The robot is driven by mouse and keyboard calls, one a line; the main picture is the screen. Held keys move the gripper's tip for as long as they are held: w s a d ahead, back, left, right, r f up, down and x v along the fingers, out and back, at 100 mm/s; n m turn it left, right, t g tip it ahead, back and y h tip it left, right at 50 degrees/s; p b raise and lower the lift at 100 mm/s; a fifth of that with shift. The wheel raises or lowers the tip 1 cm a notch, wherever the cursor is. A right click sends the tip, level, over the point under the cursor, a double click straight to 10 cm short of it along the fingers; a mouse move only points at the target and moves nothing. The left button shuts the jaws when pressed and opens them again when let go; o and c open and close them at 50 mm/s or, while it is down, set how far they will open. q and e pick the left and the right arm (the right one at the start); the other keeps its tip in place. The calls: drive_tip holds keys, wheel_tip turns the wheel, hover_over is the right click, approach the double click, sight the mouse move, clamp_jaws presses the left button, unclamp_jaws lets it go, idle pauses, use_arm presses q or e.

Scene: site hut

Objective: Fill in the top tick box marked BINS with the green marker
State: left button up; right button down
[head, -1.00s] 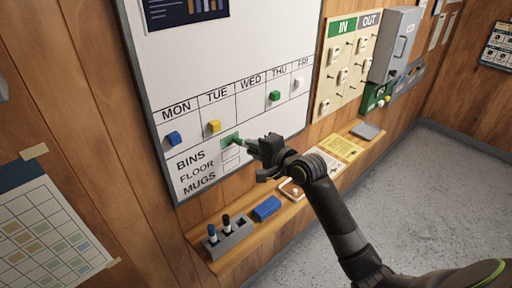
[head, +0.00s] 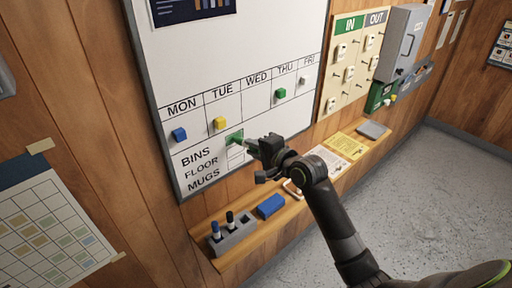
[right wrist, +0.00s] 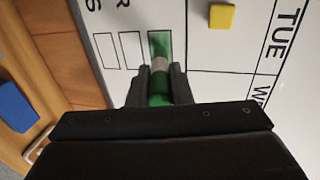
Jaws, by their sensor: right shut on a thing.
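My right gripper (head: 254,146) is shut on the green marker (right wrist: 158,88) and holds it up to the whiteboard (head: 250,50). The marker's front end is at the top tick box (right wrist: 160,43) beside the word BINS (head: 196,158). That box looks green over most of its area; the marker hides part of it. In the right wrist view, the second tick box (right wrist: 132,50) and the third tick box (right wrist: 107,50) are white and empty. I cannot tell exactly whether the tip touches the board. My left gripper is not in view.
Below the board, a wooden ledge (head: 219,263) carries a grey holder (head: 236,236) with a blue and a black marker, a blue eraser (head: 270,206) and papers. Coloured magnets, including a yellow one (head: 219,123), sit on the board above. A key board (head: 352,62) hangs to the right.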

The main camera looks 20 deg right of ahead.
drive_tip(key=shift+a, duration=0.15)
drive_tip(key=shift+s+a, duration=0.25)
drive_tip(key=shift+a, duration=0.25)
drive_tip(key=shift+d, duration=0.2)
idle(1.1)
drive_tip(key=shift+w+d, duration=0.25)
drive_tip(key=shift+d, duration=0.1)
drive_tip(key=shift+d, duration=0.15)
drive_tip(key=shift+w+d, duration=0.15)
drive_tip(key=shift+d, duration=0.15)
drive_tip(key=shift+w+d, duration=0.15)
drive_tip(key=shift+d, duration=0.3)
drive_tip(key=shift+d, duration=0.1)
